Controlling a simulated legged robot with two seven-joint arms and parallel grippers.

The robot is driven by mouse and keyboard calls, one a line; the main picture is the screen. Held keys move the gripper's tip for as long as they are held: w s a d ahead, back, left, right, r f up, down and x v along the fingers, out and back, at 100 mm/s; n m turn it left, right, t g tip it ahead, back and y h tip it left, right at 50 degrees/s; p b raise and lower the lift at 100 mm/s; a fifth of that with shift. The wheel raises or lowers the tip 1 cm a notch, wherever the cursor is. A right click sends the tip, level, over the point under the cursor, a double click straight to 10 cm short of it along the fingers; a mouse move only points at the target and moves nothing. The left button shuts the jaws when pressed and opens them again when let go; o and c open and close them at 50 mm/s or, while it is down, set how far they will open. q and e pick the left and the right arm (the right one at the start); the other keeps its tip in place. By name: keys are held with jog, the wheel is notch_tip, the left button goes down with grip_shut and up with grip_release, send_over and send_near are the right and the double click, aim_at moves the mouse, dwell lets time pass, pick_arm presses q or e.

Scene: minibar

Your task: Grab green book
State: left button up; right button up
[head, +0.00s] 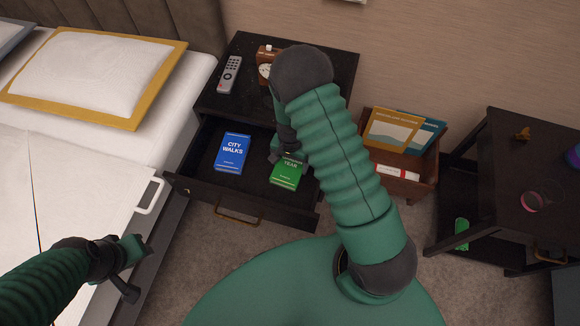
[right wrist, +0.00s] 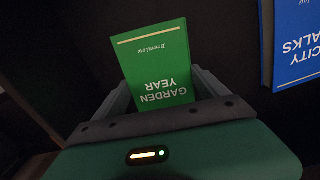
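The green book (head: 285,175), titled "Garden Year", lies in the open drawer (head: 245,202) of the dark nightstand, right of a blue book. My right gripper (head: 284,150) is over its far end and hides part of it. In the right wrist view the green book (right wrist: 152,55) reaches in between the two spread fingers, one at each side edge. Whether the fingers touch it I cannot tell. My left gripper (head: 138,268) is open and empty beside the bed.
The blue "City Walks" book (head: 232,152) lies close by in the drawer. A wooden box with books (head: 405,180) and a dark side table (head: 520,185) stand to the right.

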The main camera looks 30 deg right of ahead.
jog(key=c, duration=1)
